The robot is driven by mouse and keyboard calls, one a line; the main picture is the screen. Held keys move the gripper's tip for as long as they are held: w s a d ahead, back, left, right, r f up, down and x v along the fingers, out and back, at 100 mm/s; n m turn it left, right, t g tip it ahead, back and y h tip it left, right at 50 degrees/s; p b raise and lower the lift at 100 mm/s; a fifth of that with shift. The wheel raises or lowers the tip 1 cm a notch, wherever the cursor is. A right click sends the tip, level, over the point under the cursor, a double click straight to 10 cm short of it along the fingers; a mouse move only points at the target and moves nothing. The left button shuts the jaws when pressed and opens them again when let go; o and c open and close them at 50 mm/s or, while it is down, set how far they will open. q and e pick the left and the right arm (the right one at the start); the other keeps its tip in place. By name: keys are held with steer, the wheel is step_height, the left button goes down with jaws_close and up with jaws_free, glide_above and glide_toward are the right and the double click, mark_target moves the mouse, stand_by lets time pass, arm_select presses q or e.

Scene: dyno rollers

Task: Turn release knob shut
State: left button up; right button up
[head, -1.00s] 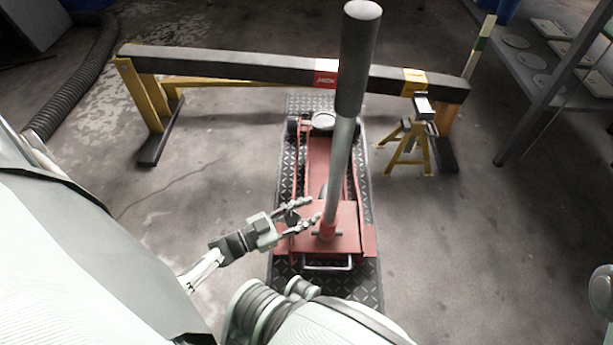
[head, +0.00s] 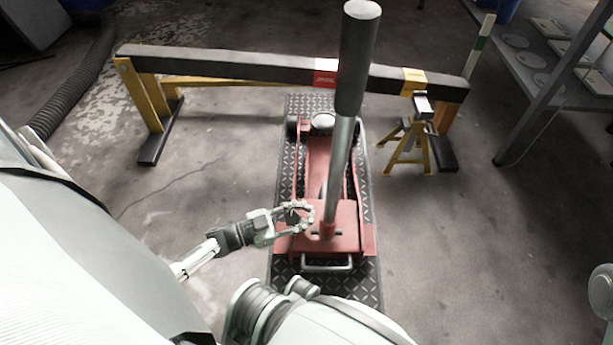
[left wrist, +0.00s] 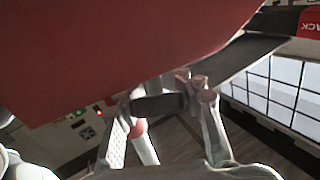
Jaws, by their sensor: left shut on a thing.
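The red floor jack (head: 346,216) sits low on the floor with its long grey handle (head: 336,170) standing up and leaning slightly right. The release knob (head: 292,217) is a small dark piece at the jack's left side, mostly covered by my fingers. My left gripper (head: 306,214) is shut on it from the left. In the left wrist view, the dark knob (left wrist: 158,104) lies between the two fingers of my left gripper (left wrist: 164,112), under a large red jack surface (left wrist: 120,50). The knob's turn position cannot be read. My right gripper is not in view.
The jack rests on a black tread-plate mat (head: 368,288). A dark beam (head: 230,66) on yellow legs spans behind it. A yellow jack stand (head: 408,146) is at the right, near a grey shelf (head: 545,85).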

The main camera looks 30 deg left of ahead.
arm_select(q)
steer(key=m+g+h, duration=0.1)
steer(key=m, duration=0.1)
steer(key=m+g+h, duration=0.1)
steer(key=m, duration=0.1)
steer(key=m+g+h, duration=0.1)
steer(key=g, duration=0.1)
steer(key=shift+s+d+f+m, duration=0.15)
steer(key=shift+s+d+m, duration=0.25)
steer(key=shift+s+d+f+m+g+h, duration=0.1)
steer(key=shift+s+m+g+h, duration=0.05)
steer(key=shift+m+g, duration=0.5)
steer(key=shift+s+d+f+m+g+h, duration=0.1)
steer(key=shift+s+m+g+h, duration=0.1)
steer(key=shift+m+g, duration=0.45)
steer(key=shift+s+d+f+m+g+h, duration=0.15)
steer(key=shift+m+g, duration=0.35)
steer(key=shift+m, duration=0.3)
steer(key=shift+a+r, duration=0.1)
steer(key=o, duration=1.3)
steer(key=v, duration=1.2)
steer(key=shift+w, duration=0.15)
